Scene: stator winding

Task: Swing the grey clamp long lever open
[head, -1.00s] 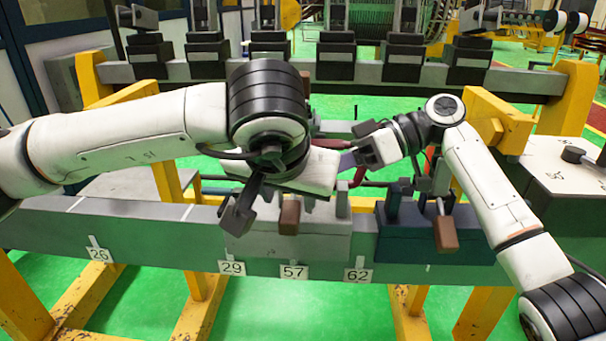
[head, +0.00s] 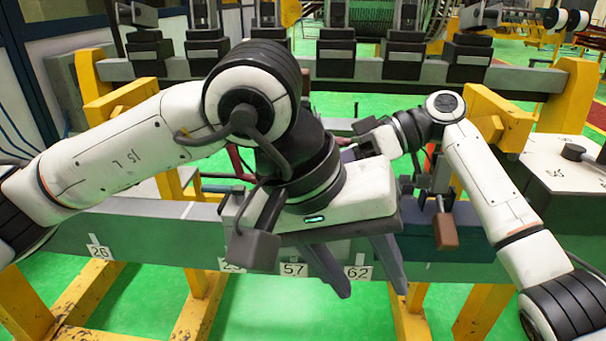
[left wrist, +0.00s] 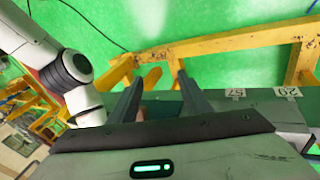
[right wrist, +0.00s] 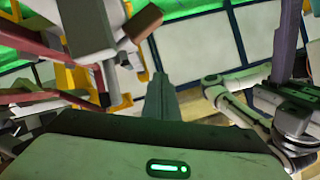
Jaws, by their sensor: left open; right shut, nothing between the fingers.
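The grey clamp (head: 229,212) on the beam is mostly hidden behind my left gripper in the head view; only its left edge shows, and its long lever cannot be made out there. My left gripper (head: 372,290) is open, its two fingers spread and pointing down in front of the beam. In the left wrist view, a small brown piece (left wrist: 141,114) shows near the base of the open fingers; I cannot tell which lever it belongs to. My right gripper (right wrist: 158,76) is shut and empty. A brown handle (right wrist: 146,22) shows beyond its tips in the right wrist view.
The blue clamp's brown handle (head: 445,231) hangs right of my left gripper. The beam (head: 140,236) carries number tags, including 57 (head: 293,270). A rear rail (head: 350,72) holds several dark blocks. Green floor lies open below the beam.

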